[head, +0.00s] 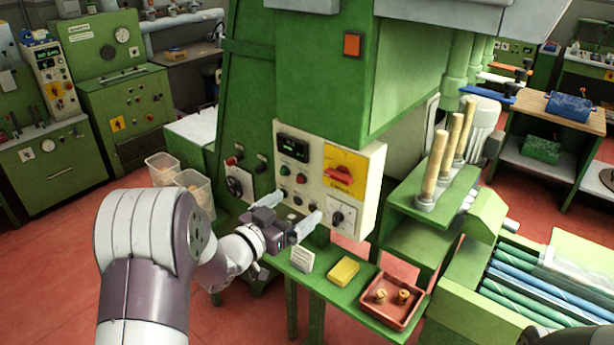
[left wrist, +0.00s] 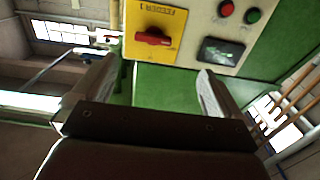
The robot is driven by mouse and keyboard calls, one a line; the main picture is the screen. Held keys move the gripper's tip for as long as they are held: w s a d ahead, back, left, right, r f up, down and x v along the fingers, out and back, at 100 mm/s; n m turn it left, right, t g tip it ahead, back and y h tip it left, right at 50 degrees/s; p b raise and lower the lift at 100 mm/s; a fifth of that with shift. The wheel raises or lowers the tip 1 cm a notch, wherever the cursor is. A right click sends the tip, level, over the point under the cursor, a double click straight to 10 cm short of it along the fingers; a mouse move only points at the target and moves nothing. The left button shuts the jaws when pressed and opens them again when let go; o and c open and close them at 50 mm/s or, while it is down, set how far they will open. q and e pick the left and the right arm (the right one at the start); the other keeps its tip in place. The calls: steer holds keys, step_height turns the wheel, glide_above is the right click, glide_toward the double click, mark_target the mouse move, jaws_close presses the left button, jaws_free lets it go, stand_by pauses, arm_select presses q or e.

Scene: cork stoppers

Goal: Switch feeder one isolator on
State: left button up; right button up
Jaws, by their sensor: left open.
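The feeder one isolator is a red rotary handle (head: 339,175) on a yellow plate (head: 346,160) at the upper right of the cream control panel (head: 368,205). In the left wrist view the red handle (left wrist: 153,37) lies across the yellow plate, which reads FEEDER 1. My left gripper (head: 293,208) is open and empty, in front of the panel's lower part, below and left of the handle. In the left wrist view its two fingers (left wrist: 155,80) stand apart with the handle beyond them, not touching it. My right gripper is out of view.
The panel also bears a dark display (head: 293,147), several push buttons and a black rotary switch (head: 341,216). Below are a yellow block (head: 343,271), a white card (head: 302,259) and a red tray (head: 398,318) with corks. Wooden rods (head: 433,167) stand at right.

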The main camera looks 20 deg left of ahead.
mark_target(336, 179)
arm_select(q)
steer(key=p+x, duration=0.1)
steer(key=x, duration=0.3)
steer(key=p+x, duration=0.2)
steer(key=x, duration=0.2)
steer(key=r+p+x, duration=0.1)
steer(key=p+x, duration=0.1)
steer(key=x, duration=0.2)
steer(key=shift+s+d, duration=0.1)
steer(key=shift+d, duration=0.3)
steer(key=shift+w+d, duration=0.3)
steer(key=shift+d, duration=0.2)
steer(key=shift+a+f, duration=0.15)
steer(key=shift+a, duration=0.1)
steer(key=shift+c, duration=0.7)
steer(key=c, duration=0.9)
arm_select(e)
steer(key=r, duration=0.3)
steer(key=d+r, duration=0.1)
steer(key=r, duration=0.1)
